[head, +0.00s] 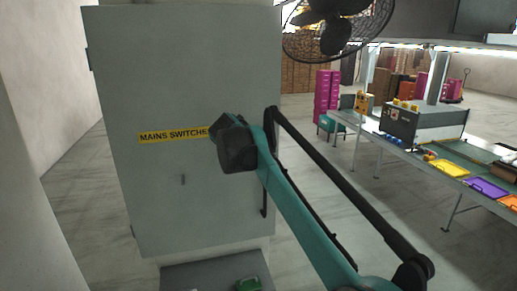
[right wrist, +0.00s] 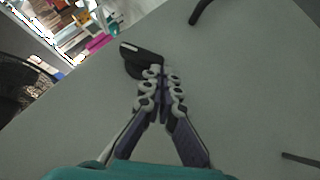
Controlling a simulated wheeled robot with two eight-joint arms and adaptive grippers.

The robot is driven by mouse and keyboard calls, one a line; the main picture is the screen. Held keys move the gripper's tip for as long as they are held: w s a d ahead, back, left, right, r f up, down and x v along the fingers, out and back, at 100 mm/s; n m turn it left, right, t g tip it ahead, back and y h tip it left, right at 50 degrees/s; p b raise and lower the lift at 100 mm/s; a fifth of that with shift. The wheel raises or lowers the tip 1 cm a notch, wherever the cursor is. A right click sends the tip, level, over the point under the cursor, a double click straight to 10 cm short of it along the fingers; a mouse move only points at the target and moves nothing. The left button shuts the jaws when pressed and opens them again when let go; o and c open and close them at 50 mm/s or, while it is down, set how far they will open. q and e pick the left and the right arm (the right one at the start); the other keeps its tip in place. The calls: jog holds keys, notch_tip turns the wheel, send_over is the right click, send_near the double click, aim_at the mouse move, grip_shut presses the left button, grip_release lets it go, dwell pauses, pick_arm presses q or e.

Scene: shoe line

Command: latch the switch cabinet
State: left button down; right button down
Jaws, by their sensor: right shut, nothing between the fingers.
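The grey switch cabinet (head: 130,90) stands at the left of the head view, with a yellow "MAINS SWITCHES" label (head: 170,135) on its door. The door looks flush with the body. In the right wrist view, a black latch (right wrist: 140,59) sits near the door edge, and the grey door (right wrist: 250,90) fills much of the picture. My right gripper (right wrist: 163,74) is shut and empty, its tips right beside the latch; contact cannot be told. In the head view my right wrist hides the gripper and latch. My left gripper is not in view.
A black bar handle (head: 264,200) runs down the door's right edge; one curved end shows in the right wrist view (right wrist: 201,11). A fan (head: 337,25) stands at upper right. A workbench (head: 400,150) with coloured trays is at right. Open floor lies between.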

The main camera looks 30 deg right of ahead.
jog(key=shift+d+f+n+t+h+b, duration=0.1)
jog(key=shift+f+n+t+h+b, duration=0.1)
jog(key=shift+f+n+h+b, duration=0.65)
jog(key=shift+f+n+t+h+b, duration=0.2)
jog(key=shift+f+n+h+b, duration=0.2)
jog(key=shift+n+h+b, duration=0.9)
jog(key=shift+d+f+n+t+h+b, duration=0.15)
jog(key=shift+f+n+h+b, duration=0.45)
jog(key=shift+h, duration=0.75)
jog(key=shift+a, duration=0.1)
